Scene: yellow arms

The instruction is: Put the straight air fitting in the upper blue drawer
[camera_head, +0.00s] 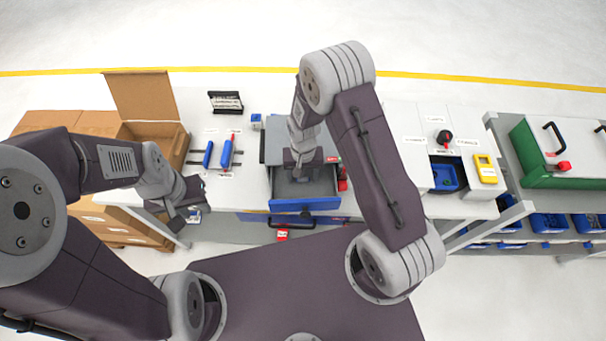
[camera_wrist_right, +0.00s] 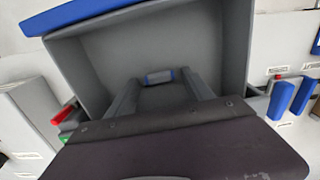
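The upper blue drawer (camera_head: 318,205) is pulled open, and its grey inside and blue front (camera_wrist_right: 85,14) show in the right wrist view. My right gripper (camera_head: 302,170) reaches down into the drawer. In the right wrist view its two fingers (camera_wrist_right: 160,82) stand apart. A small grey-and-blue piece, which looks like the straight air fitting (camera_wrist_right: 160,77), is between the fingertips against the drawer floor, with gaps at its sides. My left gripper (camera_head: 180,210) hangs by the table's front left edge; its fingers are too unclear to judge.
An open cardboard box (camera_head: 150,130) stands left on the white table (camera_head: 245,190). Blue tools (camera_head: 227,153) lie between box and drawer unit. A blue bin (camera_head: 447,176) and a yellow device (camera_head: 485,168) sit to the right. A lower blue drawer front (camera_head: 250,217) shows below.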

